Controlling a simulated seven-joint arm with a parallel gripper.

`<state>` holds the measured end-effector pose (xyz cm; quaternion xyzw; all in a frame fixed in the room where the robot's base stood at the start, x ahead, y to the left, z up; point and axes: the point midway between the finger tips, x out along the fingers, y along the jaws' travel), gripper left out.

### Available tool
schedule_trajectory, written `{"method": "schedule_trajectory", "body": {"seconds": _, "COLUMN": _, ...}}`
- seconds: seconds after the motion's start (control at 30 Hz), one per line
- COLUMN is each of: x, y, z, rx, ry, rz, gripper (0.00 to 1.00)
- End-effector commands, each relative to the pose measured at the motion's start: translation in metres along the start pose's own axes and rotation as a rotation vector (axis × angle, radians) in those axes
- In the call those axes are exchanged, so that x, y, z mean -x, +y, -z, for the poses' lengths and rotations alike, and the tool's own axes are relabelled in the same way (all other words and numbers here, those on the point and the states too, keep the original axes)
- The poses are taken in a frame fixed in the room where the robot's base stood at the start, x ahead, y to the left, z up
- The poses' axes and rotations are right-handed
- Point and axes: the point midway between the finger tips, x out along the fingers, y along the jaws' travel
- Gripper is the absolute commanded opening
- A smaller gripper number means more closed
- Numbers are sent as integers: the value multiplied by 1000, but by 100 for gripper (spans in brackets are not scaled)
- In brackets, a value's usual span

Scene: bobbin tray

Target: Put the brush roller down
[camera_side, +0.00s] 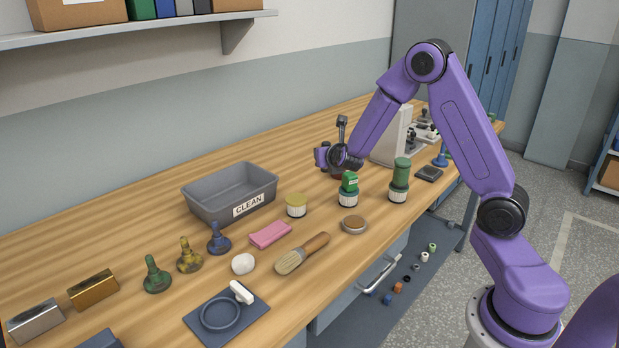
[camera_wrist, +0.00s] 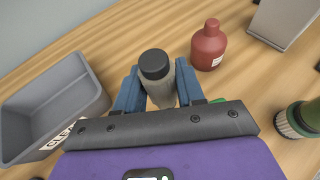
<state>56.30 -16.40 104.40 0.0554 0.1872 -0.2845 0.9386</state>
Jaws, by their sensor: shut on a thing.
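My gripper (camera_wrist: 158,92) has its two blue fingers shut on a grey cylinder with a black cap (camera_wrist: 155,66), which stands upright between them. It is the only thing held, so I take it for the brush roller, but no bristles show. Its lower part is hidden by my gripper, and I cannot tell whether it touches the table. In the side view my gripper (camera_side: 325,157) is low over the wooden table (camera_side: 120,230), to the right of the grey CLEAN bin (camera_side: 197,206).
A red bottle (camera_wrist: 208,46) stands close behind the held thing. A green-topped piece with a ribbed white base (camera_side: 348,199) is in front of my gripper; a taller one (camera_side: 399,176) stands to its right. A yellow-topped pot (camera_side: 296,209) is left. Bare table shows toward the wall.

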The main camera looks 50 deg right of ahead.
Motion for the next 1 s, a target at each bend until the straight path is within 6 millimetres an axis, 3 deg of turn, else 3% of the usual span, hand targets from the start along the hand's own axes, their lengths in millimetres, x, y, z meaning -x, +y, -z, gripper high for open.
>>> {"method": "schedule_trajectory", "body": {"seconds": 0.2, "x": -46, "y": 12, "z": 3, "rx": 0, "ry": 0, "rz": 1, "gripper": 8}}
{"method": "schedule_trajectory", "body": {"seconds": 0.5, "x": -90, "y": 22, "z": 30, "rx": 1, "ry": 1, "rz": 1, "gripper": 8}}
{"method": "schedule_trajectory", "body": {"seconds": 0.8, "x": -109, "y": 27, "z": 40, "rx": 0, "ry": 0, "rz": 1, "gripper": 8}}
{"method": "schedule_trajectory", "body": {"seconds": 1.0, "x": -118, "y": 26, "z": 63, "rx": 2, "ry": 0, "rz": 1, "gripper": 8}}
